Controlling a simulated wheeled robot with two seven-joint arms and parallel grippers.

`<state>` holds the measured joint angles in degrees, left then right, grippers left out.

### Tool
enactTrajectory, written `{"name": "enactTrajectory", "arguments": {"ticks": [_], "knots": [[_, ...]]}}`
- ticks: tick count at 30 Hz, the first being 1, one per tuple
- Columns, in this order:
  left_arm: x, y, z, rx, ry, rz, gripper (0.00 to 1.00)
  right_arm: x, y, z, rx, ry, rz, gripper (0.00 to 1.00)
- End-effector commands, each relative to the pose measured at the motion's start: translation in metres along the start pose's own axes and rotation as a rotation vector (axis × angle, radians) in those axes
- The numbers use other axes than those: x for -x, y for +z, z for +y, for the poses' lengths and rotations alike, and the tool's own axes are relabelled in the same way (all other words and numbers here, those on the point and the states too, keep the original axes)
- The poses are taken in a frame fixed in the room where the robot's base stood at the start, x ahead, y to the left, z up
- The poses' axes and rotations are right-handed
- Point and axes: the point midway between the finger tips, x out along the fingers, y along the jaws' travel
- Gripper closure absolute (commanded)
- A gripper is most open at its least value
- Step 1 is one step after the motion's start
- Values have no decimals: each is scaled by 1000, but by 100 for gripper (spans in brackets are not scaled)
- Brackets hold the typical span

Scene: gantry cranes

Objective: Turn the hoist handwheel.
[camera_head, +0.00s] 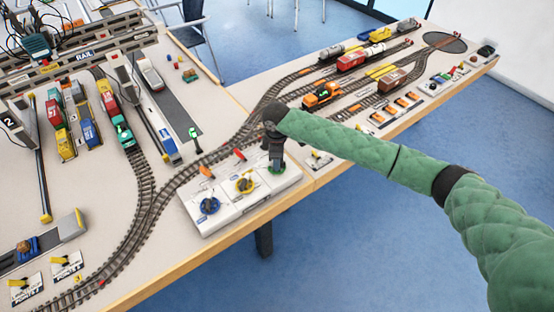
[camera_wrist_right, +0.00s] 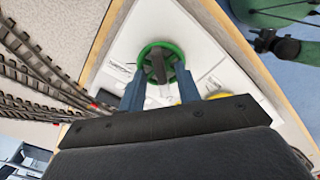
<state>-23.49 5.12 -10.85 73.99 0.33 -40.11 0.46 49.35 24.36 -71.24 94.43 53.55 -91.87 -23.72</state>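A white control box (camera_head: 231,218) at the table's front edge carries a blue handwheel (camera_head: 209,206), a yellow handwheel (camera_head: 245,184) and a green handwheel (camera_head: 280,170). I cannot read which label says hoist. My right gripper (camera_head: 276,160) points down over the green handwheel and hides much of it. In the right wrist view the green handwheel (camera_wrist_right: 145,53) has a dark crossbar, and my open right gripper (camera_wrist_right: 160,78) has a finger on either side of it, at the near part of the rim. I cannot tell whether they touch. My left gripper is not in view.
Red and orange levers (camera_head: 206,171) stand along the back of the box. Curved tracks (camera_head: 145,205) pass on its left. An orange locomotive (camera_head: 320,95) and wagons stand beyond my arm. Gantry cranes (camera_head: 75,62) and containers are at the left.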

Motion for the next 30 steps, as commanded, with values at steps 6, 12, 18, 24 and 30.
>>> {"name": "enactTrajectory", "arguments": {"ticks": [6, 12, 18, 24, 30], "knots": [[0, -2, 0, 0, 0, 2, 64, -1, 0, -1, 0, -2, -1, 67], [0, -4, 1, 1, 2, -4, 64, 8, 0, 0, -1, 0, 0, 67], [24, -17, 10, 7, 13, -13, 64, 37, 0, 0, 0, 1, 0, 67], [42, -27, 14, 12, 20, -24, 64, 64, 0, 0, 0, 0, 0, 67], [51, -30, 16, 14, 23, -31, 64, 76, 0, 0, 0, -1, 0, 67]]}}
